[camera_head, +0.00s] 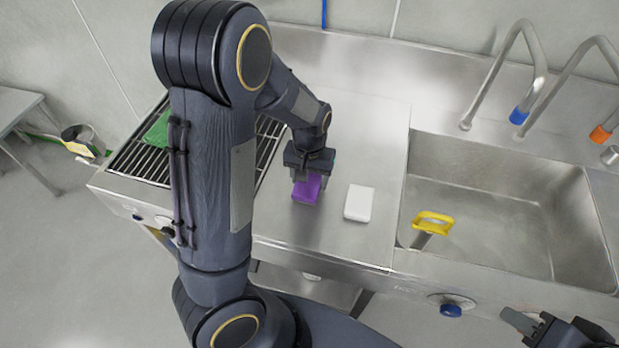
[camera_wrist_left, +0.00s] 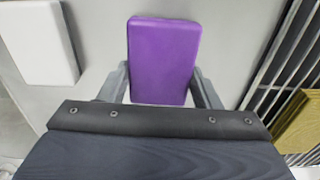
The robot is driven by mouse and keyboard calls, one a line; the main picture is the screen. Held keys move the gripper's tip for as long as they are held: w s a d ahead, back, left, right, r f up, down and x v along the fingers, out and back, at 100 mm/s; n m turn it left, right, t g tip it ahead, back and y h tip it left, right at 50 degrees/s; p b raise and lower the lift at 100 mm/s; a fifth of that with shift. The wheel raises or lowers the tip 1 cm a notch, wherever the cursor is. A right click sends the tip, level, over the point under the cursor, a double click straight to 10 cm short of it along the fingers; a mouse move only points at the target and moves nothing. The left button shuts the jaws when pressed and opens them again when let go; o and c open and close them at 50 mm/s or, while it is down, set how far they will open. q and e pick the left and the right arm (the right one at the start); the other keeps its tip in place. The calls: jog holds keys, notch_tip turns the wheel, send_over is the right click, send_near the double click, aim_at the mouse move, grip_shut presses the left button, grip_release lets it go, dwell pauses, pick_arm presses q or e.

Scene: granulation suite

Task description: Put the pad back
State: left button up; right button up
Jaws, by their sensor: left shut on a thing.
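A purple pad (camera_head: 307,188) is in my left gripper (camera_head: 308,174), at the steel counter between the rack and the sink. The left gripper is shut on it. In the left wrist view the purple pad (camera_wrist_left: 163,60) sits between the two fingers (camera_wrist_left: 160,88), its far end sticking out past them. I cannot tell whether it touches the counter. A white pad (camera_head: 358,203) lies on the counter just right of the purple one, apart from it. My right gripper (camera_head: 548,328) is at the bottom right corner, partly cut off; its jaws are unclear.
A wire rack (camera_head: 140,162) with a green item (camera_head: 160,130) is at the left, partly behind my arm. A yellow-brown item (camera_wrist_left: 302,125) lies by the rack. The sink (camera_head: 490,215), with a yellow-handled tool (camera_head: 433,220) and taps (camera_head: 535,75), is at the right.

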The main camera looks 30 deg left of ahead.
pick_arm(q)
jog(key=shift+f, duration=0.4)
jog(key=shift+f, duration=0.15)
jog(key=o, duration=0.9)
